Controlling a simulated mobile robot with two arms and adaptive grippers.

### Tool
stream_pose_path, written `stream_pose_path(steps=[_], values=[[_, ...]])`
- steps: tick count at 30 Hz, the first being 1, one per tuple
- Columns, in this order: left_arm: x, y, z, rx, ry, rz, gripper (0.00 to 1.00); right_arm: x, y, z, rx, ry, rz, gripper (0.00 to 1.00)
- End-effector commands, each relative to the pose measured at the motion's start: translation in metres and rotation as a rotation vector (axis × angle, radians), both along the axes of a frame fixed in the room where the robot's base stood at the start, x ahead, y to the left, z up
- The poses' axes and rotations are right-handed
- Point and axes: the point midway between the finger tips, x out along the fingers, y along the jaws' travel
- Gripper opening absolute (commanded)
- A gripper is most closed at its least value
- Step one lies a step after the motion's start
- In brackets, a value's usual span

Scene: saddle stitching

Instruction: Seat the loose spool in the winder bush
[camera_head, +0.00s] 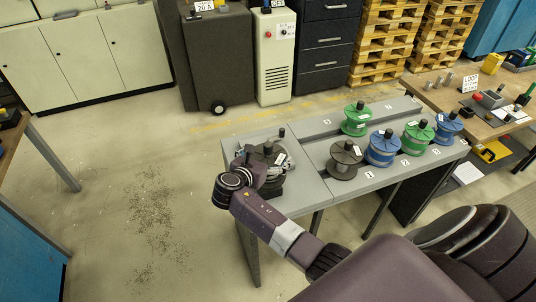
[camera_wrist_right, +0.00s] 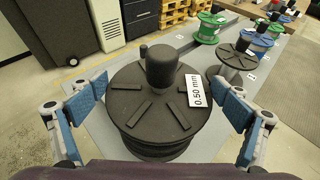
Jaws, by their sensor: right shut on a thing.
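A black spool (camera_wrist_right: 140,122) with a dark upright hub and a "0.50 mm" tag fills the middle of the right wrist view. My right gripper (camera_wrist_right: 164,112) has its blue-padded fingers on either side of this spool and is shut on it. In the head view the spool (camera_head: 267,153) is over the left end of the grey bench, partly hidden by my right gripper (camera_head: 258,172). A small dark knob (camera_head: 282,132) stands just behind it. The winder bush is not visible, and I cannot tell whether the spool sits on it. My left gripper is not in view.
On the grey bench (camera_head: 318,150), right of the gripper, stand another black spool (camera_head: 345,170), blue spools (camera_head: 382,150) (camera_head: 447,126) and green spools (camera_head: 417,134) (camera_head: 355,120). A wooden table (camera_head: 440,98) with small parts stands at the right. Open floor lies left.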

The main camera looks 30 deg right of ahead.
Motion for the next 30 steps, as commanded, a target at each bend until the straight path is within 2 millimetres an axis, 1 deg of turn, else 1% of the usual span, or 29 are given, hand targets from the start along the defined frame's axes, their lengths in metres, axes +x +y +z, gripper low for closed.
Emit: stream_pose_path(steps=[1, 16, 30], values=[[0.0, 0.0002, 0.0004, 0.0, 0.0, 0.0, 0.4, 0.0021, -0.0007, 0.005, -0.005, -0.009, 0.0, 0.35], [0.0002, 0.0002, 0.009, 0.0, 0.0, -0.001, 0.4, 0.0022, -0.0007, 0.0059, -0.005, -0.009, 0.001, 0.35], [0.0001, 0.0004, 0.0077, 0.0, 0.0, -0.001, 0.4, 0.0019, -0.0007, 0.0036, -0.004, -0.008, 0.001, 0.35]])
